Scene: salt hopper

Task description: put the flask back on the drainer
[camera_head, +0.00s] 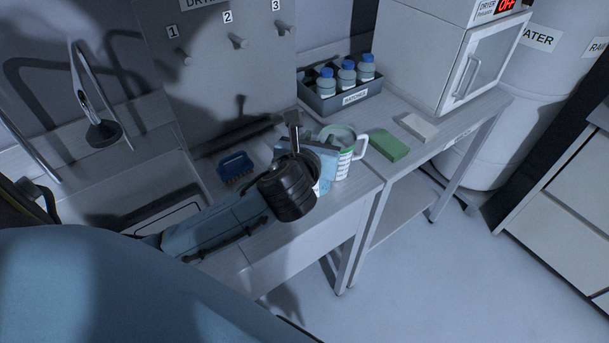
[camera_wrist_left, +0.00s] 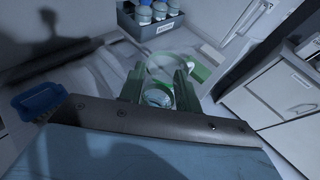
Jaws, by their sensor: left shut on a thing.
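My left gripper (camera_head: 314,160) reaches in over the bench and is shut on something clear. In the left wrist view, a round, greenish glass shape, seemingly the flask (camera_wrist_left: 158,97), lies between the two fingers. Most of it is hidden by my wrist in the head view, so its tilt is hard to tell. The drainer (camera_head: 212,75) is the grey upright panel behind the bench, with pegs numbered 1, 2 and 3. All three pegs are bare. My gripper is in front of the panel, lower and to the right of the pegs. My right gripper is out of view.
A jug (camera_head: 360,143) with a handle and green markings stands just beyond my left gripper. A blue brush (camera_head: 235,166), a green block (camera_head: 389,146) and a bottle tray (camera_head: 343,100) are nearby. The sink and its tap (camera_head: 102,132) are at left; the dryer (camera_head: 440,55) is at right.

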